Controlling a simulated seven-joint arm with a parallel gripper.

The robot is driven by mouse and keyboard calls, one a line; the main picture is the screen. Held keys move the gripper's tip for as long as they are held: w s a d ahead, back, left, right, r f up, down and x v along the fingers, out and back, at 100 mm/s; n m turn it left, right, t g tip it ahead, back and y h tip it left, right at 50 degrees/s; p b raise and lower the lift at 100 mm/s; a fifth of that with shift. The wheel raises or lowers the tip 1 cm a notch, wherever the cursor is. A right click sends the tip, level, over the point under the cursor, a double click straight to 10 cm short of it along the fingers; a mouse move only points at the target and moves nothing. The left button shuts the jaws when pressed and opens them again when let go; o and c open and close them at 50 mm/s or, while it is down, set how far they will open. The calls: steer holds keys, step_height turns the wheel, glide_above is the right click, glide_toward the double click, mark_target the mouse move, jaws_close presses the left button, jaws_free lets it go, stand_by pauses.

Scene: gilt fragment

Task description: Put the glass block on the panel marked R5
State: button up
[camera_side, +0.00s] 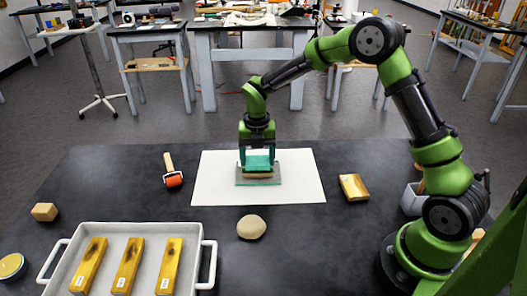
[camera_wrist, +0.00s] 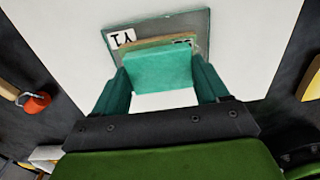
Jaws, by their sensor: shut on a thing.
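My gripper (camera_side: 257,155) points straight down over the white sheet and is shut on the teal glass block (camera_side: 258,164). In the wrist view the block (camera_wrist: 160,70) sits between the two fingers of my gripper (camera_wrist: 162,82). Directly under it is a tan panel (camera_side: 257,177) lying on a larger grey-green slab (camera_side: 243,182). I cannot tell whether the block touches the tan panel. The slab (camera_wrist: 199,28) has a white label (camera_wrist: 122,38) at one corner, upside down, perhaps Y1. Another dark-lettered label (camera_wrist: 181,42) is mostly hidden behind the block; I cannot read it.
A white tray (camera_side: 208,262) with three labelled gold panels stands front left. A beige rounded stone (camera_side: 251,227) lies before the white sheet (camera_side: 300,188). A red roller (camera_side: 173,179) is left, a gold block (camera_side: 353,187) right. A small wooden block (camera_side: 45,212) lies far left.

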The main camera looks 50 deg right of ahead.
steer(key=shift+f, duration=0.35)
steer(key=o, duration=1.1)
steer(key=shift+o, duration=0.2)
steer(key=shift+r, duration=0.1)
